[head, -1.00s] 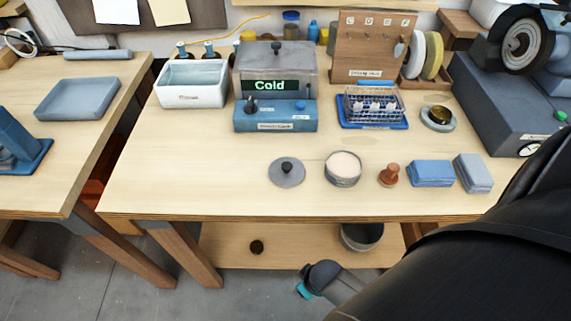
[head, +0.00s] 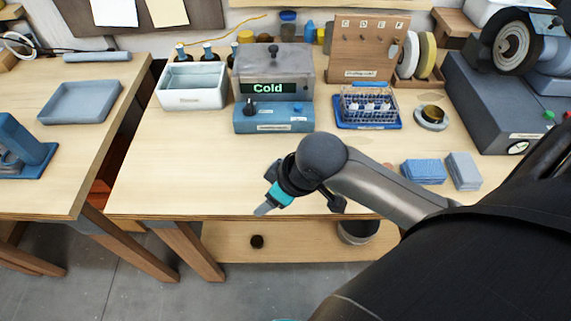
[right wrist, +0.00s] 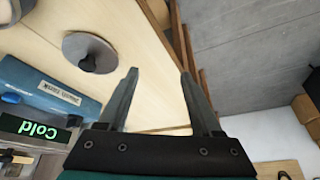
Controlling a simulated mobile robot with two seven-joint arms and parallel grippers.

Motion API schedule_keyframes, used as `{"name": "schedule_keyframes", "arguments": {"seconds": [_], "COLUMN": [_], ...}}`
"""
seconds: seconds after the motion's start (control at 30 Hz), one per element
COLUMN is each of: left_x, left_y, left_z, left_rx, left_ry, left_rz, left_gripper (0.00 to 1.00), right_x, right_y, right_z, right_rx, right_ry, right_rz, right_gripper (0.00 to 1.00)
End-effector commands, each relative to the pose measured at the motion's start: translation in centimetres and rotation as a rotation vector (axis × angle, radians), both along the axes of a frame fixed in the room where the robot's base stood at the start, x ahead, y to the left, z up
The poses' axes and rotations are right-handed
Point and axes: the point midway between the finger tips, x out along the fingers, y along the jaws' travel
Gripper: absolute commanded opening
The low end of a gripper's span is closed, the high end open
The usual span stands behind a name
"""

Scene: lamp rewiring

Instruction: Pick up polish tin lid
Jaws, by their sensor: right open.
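The polish tin lid, a flat grey disc (right wrist: 76,46) with a dark round knob (right wrist: 92,56), lies on the workbench in the right wrist view. In the head view my right arm hides it. My right gripper (right wrist: 158,72) is open and empty, its fingers to the right of the lid in the wrist view and apart from it. In the head view the right gripper (head: 265,207) hangs over the bench's front edge. My left gripper does not show.
The blue heater reading "Cold" (head: 273,118) stands behind the lid area, with a white basin (head: 193,99) to its left. Blue cloth stacks (head: 424,172) lie at the right. The bench (head: 170,160) is clear at front left.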

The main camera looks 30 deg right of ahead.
Motion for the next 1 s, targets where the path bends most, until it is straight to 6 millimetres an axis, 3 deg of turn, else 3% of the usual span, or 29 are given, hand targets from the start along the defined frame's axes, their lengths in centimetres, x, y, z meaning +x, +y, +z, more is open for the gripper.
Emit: {"name": "schedule_keyframes", "arguments": {"seconds": [0.03, 0.2, 0.4, 0.6, 0.77, 1.0], "left_x": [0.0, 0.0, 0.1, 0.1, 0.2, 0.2], "left_y": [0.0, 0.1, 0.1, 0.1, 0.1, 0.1], "left_z": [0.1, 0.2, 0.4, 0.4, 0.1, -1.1], "left_rx": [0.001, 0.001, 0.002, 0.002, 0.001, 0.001], "left_ry": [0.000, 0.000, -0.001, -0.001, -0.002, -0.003], "left_rz": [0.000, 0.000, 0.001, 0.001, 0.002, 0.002], "left_gripper": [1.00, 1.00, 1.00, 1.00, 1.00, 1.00], "right_x": [1.1, 2.8, 3.4, 3.2, 3.4, 4.6], "right_y": [-1.0, -3.8, -7.7, -9.9, -10.0, -9.4], "right_z": [1.3, 4.9, 8.8, 11.0, 10.0, 5.0], "right_rx": [-0.017, -0.047, -0.086, -0.096, -0.093, -0.091], "right_ry": [-0.008, 0.027, 0.089, 0.128, 0.139, 0.140], "right_rz": [0.027, 0.069, 0.033, -0.013, -0.021, -0.021], "right_gripper": [0.66, 0.66, 0.66, 0.66, 0.66, 0.66]}}
